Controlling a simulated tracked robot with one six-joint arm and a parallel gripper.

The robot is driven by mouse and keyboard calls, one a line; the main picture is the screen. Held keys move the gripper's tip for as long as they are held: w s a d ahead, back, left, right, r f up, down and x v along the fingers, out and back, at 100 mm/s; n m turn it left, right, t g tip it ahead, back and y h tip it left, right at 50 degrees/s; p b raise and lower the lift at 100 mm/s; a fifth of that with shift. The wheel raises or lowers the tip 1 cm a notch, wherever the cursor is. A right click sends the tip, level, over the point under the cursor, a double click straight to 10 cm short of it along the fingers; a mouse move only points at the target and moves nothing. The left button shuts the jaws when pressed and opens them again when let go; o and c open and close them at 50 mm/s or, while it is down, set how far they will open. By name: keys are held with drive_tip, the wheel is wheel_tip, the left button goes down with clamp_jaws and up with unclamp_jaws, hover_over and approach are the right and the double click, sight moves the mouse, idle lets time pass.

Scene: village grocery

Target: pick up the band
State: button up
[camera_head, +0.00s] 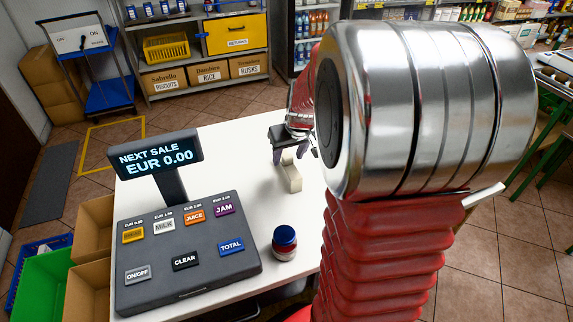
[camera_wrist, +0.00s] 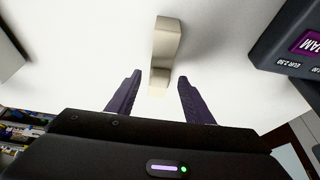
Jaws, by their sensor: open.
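A beige curved piece, which I take to be the band, stands on the white counter in the head view (camera_head: 291,178). It also shows in the wrist view (camera_wrist: 166,40), top middle, with its near end close to my fingertips. My gripper (camera_wrist: 160,78) is open, with its two dark purple fingers apart and the near end of the band lying in line with the gap between them. I cannot tell whether the fingers touch it. In the head view my gripper (camera_head: 294,152) is at the band's far end, partly hidden behind my arm.
A grey cash register (camera_head: 188,250) with a raised display fills the counter's left side. A jar with a blue lid (camera_head: 285,240) stands to its right. The white counter (camera_head: 240,150) is bare around the band. Shelves (camera_head: 205,60) stand behind, across the floor.

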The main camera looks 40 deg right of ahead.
drive_tip(key=shift+w+f, duration=0.15)
drive_tip(key=shift+f, duration=0.2)
idle(0.3)
drive_tip(key=c, duration=1)
drive_tip(key=shift+r, duration=0.1)
drive_tip(key=shift+c, duration=0.2)
wheel_tip(320, 180, up, 10)
idle(0.5)
wheel_tip(320, 180, up, 13)
idle(1.2)
